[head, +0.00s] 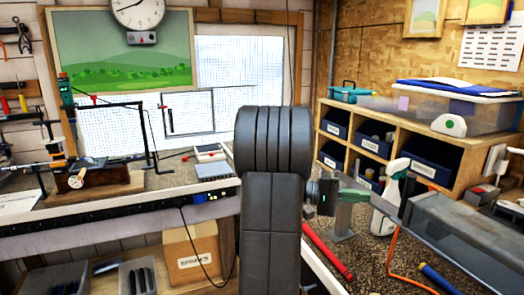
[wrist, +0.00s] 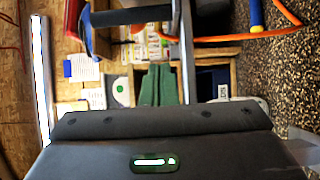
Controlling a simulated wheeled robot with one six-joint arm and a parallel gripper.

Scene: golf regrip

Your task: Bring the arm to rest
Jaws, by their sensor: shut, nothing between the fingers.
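My arm rises in the middle of the head view, and its dark links hide part of the bench and window. My gripper (head: 357,195) points right from the arm, over the right-hand bench in front of the cubby shelf. Its green fingers are together, with nothing between them. In the wrist view the green fingers (wrist: 163,82) stand side by side beyond the dark gripper body. The wrist view is turned, with the speckled bench top at its right. I cannot tell how far the fingers are from the bench.
A white spray bottle (head: 392,188) stands just right of my gripper. A grey trough (head: 465,240) and an orange hose (head: 393,262) lie at the right. A red tube (head: 328,250) lies below the gripper. A wooden cubby shelf (head: 447,154) with blue bins stands behind.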

